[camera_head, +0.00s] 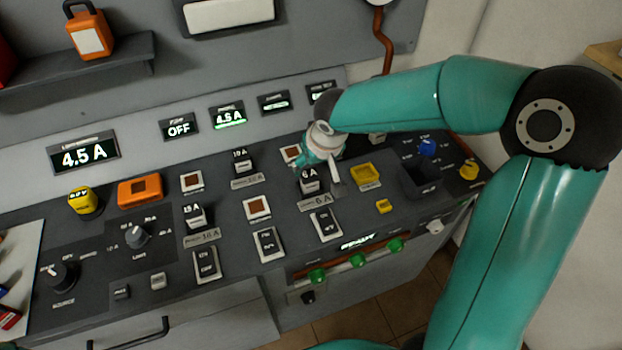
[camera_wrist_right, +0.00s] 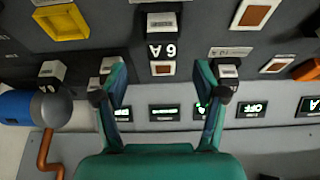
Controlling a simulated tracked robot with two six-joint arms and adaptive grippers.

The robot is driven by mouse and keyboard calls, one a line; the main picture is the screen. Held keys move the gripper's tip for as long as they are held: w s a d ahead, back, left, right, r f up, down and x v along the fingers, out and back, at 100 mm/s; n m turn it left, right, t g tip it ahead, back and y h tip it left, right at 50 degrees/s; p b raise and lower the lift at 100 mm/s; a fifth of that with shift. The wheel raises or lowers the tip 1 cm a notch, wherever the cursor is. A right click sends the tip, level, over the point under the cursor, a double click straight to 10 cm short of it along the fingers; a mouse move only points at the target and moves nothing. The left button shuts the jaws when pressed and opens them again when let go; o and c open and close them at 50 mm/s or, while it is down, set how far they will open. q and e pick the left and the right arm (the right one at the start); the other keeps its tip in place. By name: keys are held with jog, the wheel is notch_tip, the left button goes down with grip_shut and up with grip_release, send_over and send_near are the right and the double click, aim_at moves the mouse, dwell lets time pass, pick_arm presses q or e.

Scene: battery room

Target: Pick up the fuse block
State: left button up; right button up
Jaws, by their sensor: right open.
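Several dark fuse blocks with light tops stand on the sloped panel. The one marked 6 A (camera_head: 309,183) is at the panel's middle right, partly covered by my gripper in the head view. In the right wrist view its light top (camera_wrist_right: 162,21) lies ahead, between the lines of the two fingers. My right gripper (camera_head: 320,168) is open and empty, just above and behind the 6 A block. In the wrist view its fingertips (camera_wrist_right: 161,75) are apart with nothing between them. Other blocks are marked 10 A (camera_head: 241,161) and 15 A (camera_head: 195,216). My left gripper is not in view.
A yellow square frame (camera_head: 366,175) and a dark open bin (camera_head: 419,181) are right of the 6 A block. Rocker switches (camera_head: 325,225) stand in front of it. Green knobs (camera_head: 357,260) line the front edge.

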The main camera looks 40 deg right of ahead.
aim_at(310, 175)
jog(key=shift+x, duration=3.9)
jog(key=shift+s+a, duration=0.15)
jog(key=shift+a, duration=0.05)
jog(key=c, duration=1.3)
jog(key=shift+r, duration=0.1)
